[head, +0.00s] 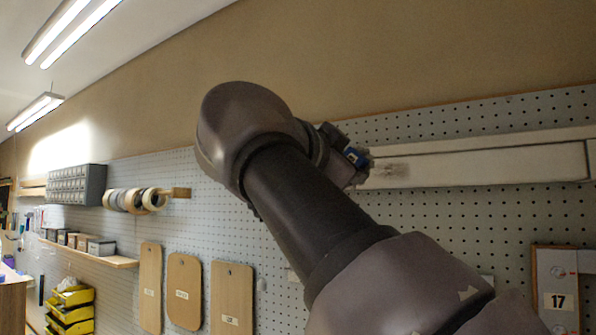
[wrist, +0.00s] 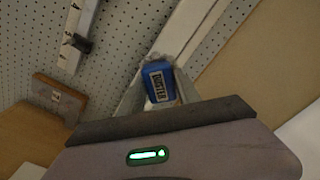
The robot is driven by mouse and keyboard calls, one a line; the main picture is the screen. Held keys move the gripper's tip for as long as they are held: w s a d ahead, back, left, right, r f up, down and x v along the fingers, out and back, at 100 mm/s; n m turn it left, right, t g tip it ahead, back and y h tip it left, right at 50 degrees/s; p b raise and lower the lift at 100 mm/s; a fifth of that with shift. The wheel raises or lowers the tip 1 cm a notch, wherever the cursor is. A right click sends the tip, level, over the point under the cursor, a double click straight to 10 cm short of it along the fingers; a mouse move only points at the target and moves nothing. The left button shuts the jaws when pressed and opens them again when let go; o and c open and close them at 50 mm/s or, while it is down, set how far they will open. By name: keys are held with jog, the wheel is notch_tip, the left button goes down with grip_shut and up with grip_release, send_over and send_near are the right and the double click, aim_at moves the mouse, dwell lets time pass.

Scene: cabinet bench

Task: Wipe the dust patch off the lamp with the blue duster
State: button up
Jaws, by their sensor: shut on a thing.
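The lamp (head: 490,165) is a long white bar on the pegboard at the right of the head view. In the wrist view the lamp (wrist: 192,30) runs up from behind the duster. A grey, smudgy dust patch (head: 390,170) shows near its left end in the head view. My gripper (head: 350,158) is shut on the blue duster (wrist: 158,85), which has a white label. A bit of blue also shows at the gripper in the head view. The duster's tip is at the lamp's left end; I cannot tell whether it touches.
My arm hides the middle of the pegboard (head: 440,220). The wall above the lamp is bare.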

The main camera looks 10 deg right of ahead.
jog(key=shift+w+d, duration=0.1)
dwell(0.4)
jog(key=shift+w+d+r, duration=0.1)
jog(key=shift+w+d, duration=0.15)
jog(key=shift+d, duration=0.05)
jog(key=shift+p+x, duration=0.95)
jog(key=shift+x, duration=2)
jog(key=shift+x, duration=0.9)
